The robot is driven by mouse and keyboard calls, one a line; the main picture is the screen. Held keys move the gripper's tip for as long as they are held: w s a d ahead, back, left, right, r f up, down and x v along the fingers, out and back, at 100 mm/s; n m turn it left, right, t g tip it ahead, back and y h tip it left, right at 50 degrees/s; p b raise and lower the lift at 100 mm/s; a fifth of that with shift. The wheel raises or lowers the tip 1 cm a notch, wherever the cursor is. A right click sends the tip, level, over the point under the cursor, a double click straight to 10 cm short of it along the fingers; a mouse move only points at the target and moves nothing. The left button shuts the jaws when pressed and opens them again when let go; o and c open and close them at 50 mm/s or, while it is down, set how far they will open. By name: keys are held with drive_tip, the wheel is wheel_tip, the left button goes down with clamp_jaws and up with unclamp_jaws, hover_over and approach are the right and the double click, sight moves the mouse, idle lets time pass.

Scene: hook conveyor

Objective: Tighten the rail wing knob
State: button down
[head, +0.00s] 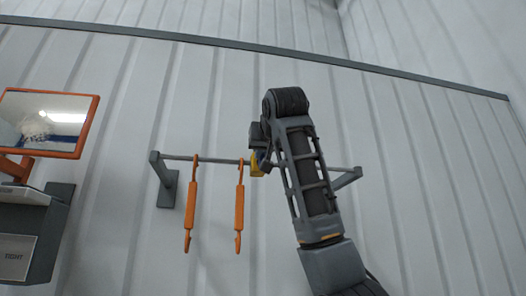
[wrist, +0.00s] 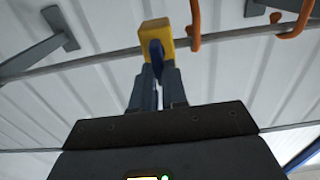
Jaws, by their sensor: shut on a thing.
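A yellow block (wrist: 156,27) sits on the grey rail (wrist: 100,59), with a dark blue wing knob (wrist: 156,52) on the side facing my wrist. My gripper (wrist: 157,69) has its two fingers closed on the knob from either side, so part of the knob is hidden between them. In the head view the yellow block (head: 257,168) shows only partly beside my arm. My gripper (head: 262,158) is at the rail there, mostly hidden by my wrist, and the knob cannot be seen.
Two orange hooks, a left one (head: 190,205) and a right one (head: 239,208), hang from the rail left of the block. Wall brackets hold the rail at its left end (head: 168,188) and right end (head: 346,178). An orange-framed screen (head: 45,120) stands at far left.

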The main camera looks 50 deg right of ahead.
drive_tip(key=shift+m, duration=0.3)
drive_tip(key=m, duration=0.7)
drive_tip(key=f+m, duration=0.1)
drive_tip(key=m, duration=0.6)
drive_tip(key=d+f+m, duration=0.1)
drive_tip(key=m, duration=0.6)
drive_tip(key=shift+s, duration=0.35)
drive_tip(key=shift+f+m, duration=0.15)
drive_tip(key=shift+m, duration=0.15)
drive_tip(key=c, duration=1.2)
unclamp_jaws()
drive_tip(key=shift+o, duration=0.2)
drive_tip(key=b+v, duration=0.2)
drive_tip(key=v, duration=0.5)
drive_tip(key=shift+s+a+b, duration=0.25)
drive_tip(key=shift+s+b, duration=0.05)
drive_tip(key=shift+s, duration=0.05)
